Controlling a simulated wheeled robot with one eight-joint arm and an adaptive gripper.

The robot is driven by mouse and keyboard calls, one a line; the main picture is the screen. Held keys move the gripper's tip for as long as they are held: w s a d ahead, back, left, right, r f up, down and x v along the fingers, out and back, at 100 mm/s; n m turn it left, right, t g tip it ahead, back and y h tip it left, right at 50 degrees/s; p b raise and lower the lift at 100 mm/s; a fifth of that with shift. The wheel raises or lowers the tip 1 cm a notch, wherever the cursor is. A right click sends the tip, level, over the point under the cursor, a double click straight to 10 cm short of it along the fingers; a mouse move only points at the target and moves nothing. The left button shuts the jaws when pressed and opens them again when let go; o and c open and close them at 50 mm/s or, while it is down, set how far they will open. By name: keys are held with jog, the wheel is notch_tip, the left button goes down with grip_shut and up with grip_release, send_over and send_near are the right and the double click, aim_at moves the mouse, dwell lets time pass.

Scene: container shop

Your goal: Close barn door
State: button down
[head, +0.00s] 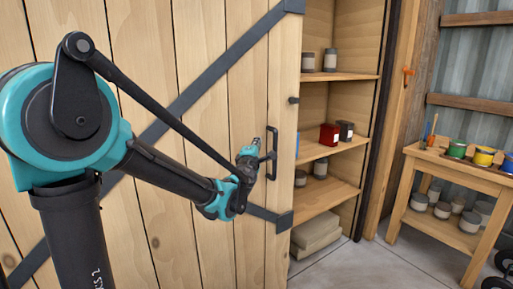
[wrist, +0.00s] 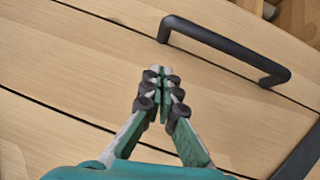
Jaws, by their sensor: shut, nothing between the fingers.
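The barn door (head: 215,75) is pale vertical planks with dark metal straps. It covers the left and middle of the head view, and shelves show open past its right edge. Its black handle (head: 272,152) is upright near that edge; in the wrist view the handle (wrist: 228,48) runs across the upper right. My gripper (head: 262,150) is at the handle's left in the head view. In the wrist view my gripper (wrist: 163,75) is shut and empty, its tips just below the handle's left end. I cannot tell whether they touch the door or handle.
Behind the door edge are wooden shelves (head: 330,76) with cans, a red box (head: 328,134) and folded sacks (head: 316,236). A wooden stand (head: 451,167) with paint pots is at the right. Grey floor (head: 390,262) is clear between them.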

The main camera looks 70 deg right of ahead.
aim_at(269, 130)
jog(key=d, duration=0.3)
jog(key=d+r, duration=0.1)
jog(key=d, duration=0.1)
jog(key=shift+s+d, duration=0.35)
jog(key=shift+s+d+r, duration=0.15)
jog(key=shift+s+d, duration=0.3)
jog(key=shift+d, duration=0.25)
